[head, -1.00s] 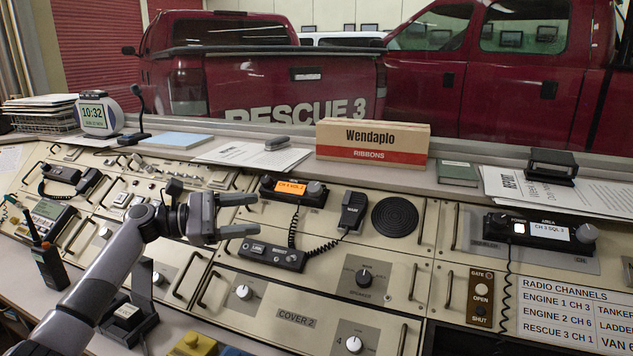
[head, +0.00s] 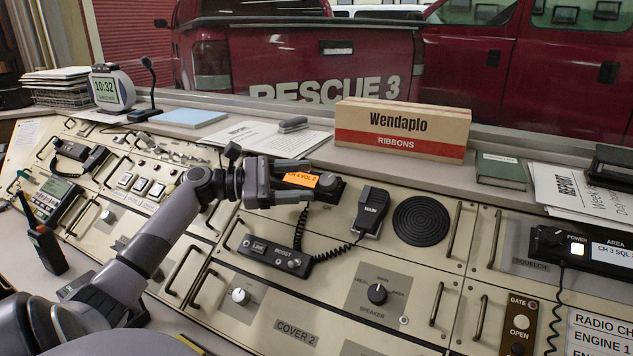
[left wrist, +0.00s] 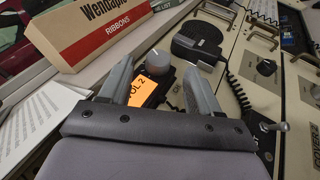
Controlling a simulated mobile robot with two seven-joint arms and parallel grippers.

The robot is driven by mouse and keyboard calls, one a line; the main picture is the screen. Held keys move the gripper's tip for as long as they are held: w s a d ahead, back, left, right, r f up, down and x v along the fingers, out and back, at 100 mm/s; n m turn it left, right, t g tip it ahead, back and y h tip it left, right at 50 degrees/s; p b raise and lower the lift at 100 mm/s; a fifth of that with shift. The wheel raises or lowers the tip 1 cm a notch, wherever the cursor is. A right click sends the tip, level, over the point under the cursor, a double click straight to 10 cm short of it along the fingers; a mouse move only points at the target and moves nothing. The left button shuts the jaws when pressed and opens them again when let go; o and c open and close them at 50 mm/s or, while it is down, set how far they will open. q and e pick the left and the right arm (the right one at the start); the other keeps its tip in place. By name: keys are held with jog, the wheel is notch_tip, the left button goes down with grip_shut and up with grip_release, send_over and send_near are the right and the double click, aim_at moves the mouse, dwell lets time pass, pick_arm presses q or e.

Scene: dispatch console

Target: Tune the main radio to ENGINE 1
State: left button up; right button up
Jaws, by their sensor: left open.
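A black radio (head: 335,192) with an orange display (head: 300,179) sits on the console's upper row; I see no "main" label on it. The display seems to read CH 6 VOL 2, and only "VOL 2" shows in the left wrist view (left wrist: 142,94). Its grey round knob (left wrist: 157,62) shows beyond and between my left fingers. My left gripper (head: 307,179) is open and empty, its fingers reaching over the display toward the knob; contact cannot be told. A channel list (head: 600,335) at the lower right is cut off by the frame. My right gripper is out of view.
A Wendaplo ribbons box (head: 402,130) stands on the ledge behind. A handset (head: 370,211) with a coiled cord and a round speaker (head: 421,226) lie to the right. A LINK/BOOST unit (head: 275,256) is in front. An AREA radio (head: 590,248) is at the far right. Metal handles stick up from the panels.

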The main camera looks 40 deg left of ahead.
aim_at(326, 179)
pick_arm(q)
jog(key=shift+x, duration=1.8)
jog(key=shift+c, duration=0.3)
jog(key=c, duration=1)
jog(key=shift+o, duration=0.2)
jog(key=shift+r+t+p, duration=0.1)
jog(key=shift+t+p, duration=0.2)
jog(key=shift+p, duration=0.1)
jog(key=shift+d+n+t+y+p, duration=0.2)
jog(key=shift+n+t+y+p, duration=0.5)
jog(key=shift+n+p, duration=0.3)
jog(key=shift+n+t+y+p, duration=0.6)
jog(key=shift+n+y+p, duration=0.15)
jog(key=shift+n+y, duration=0.05)
jog(key=shift+f, duration=0.2)
